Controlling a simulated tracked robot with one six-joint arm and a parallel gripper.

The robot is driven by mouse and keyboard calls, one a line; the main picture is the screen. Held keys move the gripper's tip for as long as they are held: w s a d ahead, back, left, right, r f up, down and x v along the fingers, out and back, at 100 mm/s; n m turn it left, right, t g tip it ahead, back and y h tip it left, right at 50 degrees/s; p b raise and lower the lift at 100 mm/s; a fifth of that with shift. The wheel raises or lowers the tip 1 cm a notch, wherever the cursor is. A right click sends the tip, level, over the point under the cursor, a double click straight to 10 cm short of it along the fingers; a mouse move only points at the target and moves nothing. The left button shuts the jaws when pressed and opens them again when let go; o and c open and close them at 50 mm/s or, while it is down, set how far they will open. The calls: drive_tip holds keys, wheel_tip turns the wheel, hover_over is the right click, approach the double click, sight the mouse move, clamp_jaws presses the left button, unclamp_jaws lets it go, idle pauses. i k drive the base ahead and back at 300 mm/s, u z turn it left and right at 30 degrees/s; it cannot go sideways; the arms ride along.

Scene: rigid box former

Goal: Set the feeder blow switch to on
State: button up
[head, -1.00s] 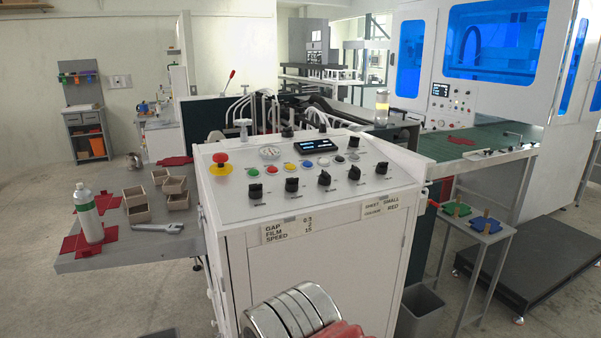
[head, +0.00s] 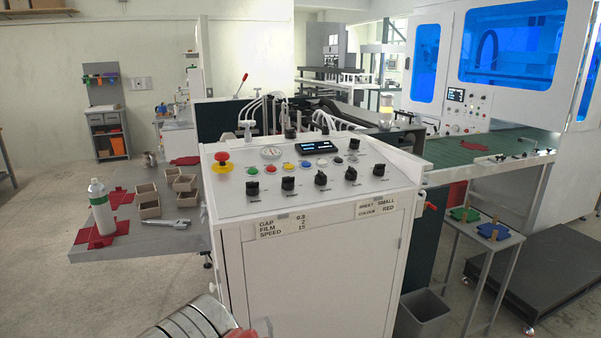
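The white control cabinet (head: 320,285) stands in front of me with a sloped panel (head: 235,205) on top. A front row of black rotary knobs runs across the panel, among them one at the left (head: 252,188), one in the middle (head: 320,177) and one at the right (head: 351,174). Another black knob (head: 379,169) sits farther right. The knob labels are too small to read, so I cannot tell which is the feeder blow switch or how it is set. My gripper is not in view; only a silver and red part of my arm shows at the bottom edge.
The panel also has a red emergency stop (head: 222,160), coloured buttons and a small display (head: 314,147). A grey table (head: 160,240) with a bottle (head: 101,207), small boxes and a wrench (head: 168,222) adjoins at left. A bin (head: 422,313) stands at right.

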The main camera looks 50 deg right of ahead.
sight(321, 178)
drive_tip(key=u, duration=0.15)
drive_tip(key=k, duration=1.25)
drive_tip(key=z, duration=0.65)
drive_tip(key=i, duration=1.35)
drive_tip(key=z, duration=0.1)
